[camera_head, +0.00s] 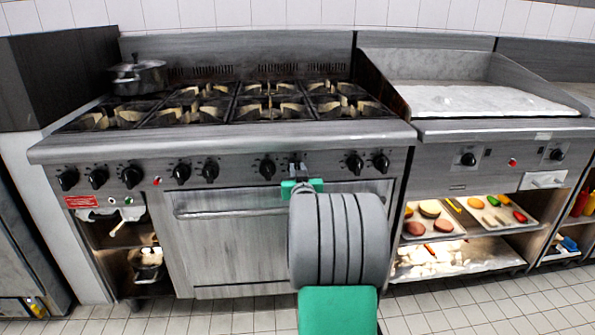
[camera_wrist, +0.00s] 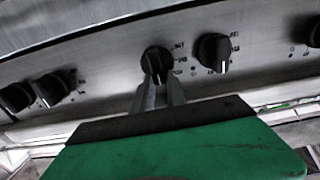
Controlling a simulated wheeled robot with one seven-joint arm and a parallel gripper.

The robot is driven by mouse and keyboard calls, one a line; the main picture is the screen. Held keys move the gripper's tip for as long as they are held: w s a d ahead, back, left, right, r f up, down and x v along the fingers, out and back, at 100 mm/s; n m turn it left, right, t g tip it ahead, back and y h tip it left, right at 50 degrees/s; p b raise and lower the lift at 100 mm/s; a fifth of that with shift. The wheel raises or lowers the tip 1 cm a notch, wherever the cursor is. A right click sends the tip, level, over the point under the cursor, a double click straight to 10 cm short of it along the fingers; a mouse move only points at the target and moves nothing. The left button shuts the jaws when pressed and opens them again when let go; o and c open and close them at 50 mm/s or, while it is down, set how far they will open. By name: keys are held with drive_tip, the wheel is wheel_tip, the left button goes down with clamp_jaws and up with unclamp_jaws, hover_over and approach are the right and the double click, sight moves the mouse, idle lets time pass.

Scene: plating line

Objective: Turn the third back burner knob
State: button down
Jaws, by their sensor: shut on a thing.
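A row of black burner knobs runs along the stove's front panel (camera_head: 235,163). Which burner the held knob serves cannot be read from the markings. A neighbouring knob (camera_wrist: 212,52) is close beside it, untouched.
The oven door handle (camera_head: 225,211) runs below the panel, partly behind my arm. Several burner grates (camera_head: 270,108) lie on top, with a dark pot (camera_head: 140,77) at the back left. A griddle (camera_head: 480,100) stands right, above food trays (camera_head: 432,222). Tiled floor lies in front.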

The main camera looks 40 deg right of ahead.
drive_tip(key=shift+f, duration=0.1)
drive_tip(key=shift+w+a+f+n+b, duration=0.1)
drive_tip(key=shift+a+n+b, duration=0.05)
drive_tip(key=shift+n+b, duration=1.25)
drive_tip(key=shift+w+a+f+n+b, duration=0.1)
drive_tip(key=shift+w+a+n+b, duration=0.1)
drive_tip(key=shift+n+b, duration=1.2)
drive_tip(key=shift+w+a+n+b, duration=0.1)
drive_tip(key=shift+a+n+b, duration=0.05)
drive_tip(key=shift+n+b, duration=1.25)
drive_tip(key=shift+n, duration=0.3)
drive_tip(key=c, duration=1.3)
unclamp_jaws()
drive_tip(key=shift+c, duration=0.2)
drive_tip(key=p+v, duration=0.2)
drive_tip(key=v, duration=0.6)
